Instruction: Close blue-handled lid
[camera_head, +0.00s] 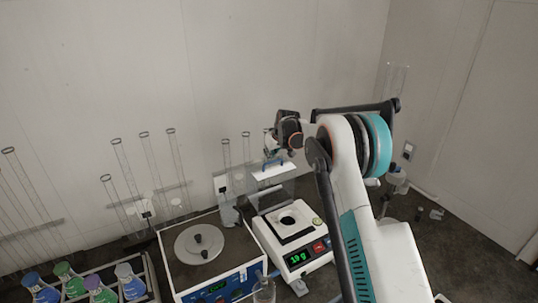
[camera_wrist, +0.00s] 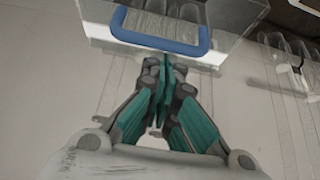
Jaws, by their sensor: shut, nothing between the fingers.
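The blue handle (camera_head: 271,164) sits on a clear, white-topped lid (camera_head: 275,173), which stands raised above the balance (camera_head: 292,240) in the head view. In the wrist view the blue handle (camera_wrist: 158,40) is a U-shaped bar at the top, with the clear lid (camera_wrist: 225,18) around it. My gripper (camera_wrist: 165,72) is shut and empty. Its fingertips appear just below the handle's bar in the wrist view; I cannot tell if they touch. In the head view my gripper's fingers are mostly hidden by the wrist above the handle.
A device with a round grey plate (camera_head: 186,243) stands left of the balance. A rack with colored flasks (camera_head: 130,281) is at the lower left. Tall glass tubes (camera_head: 130,165) stand along the back wall. A clear glass vessel (camera_head: 264,290) stands in front.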

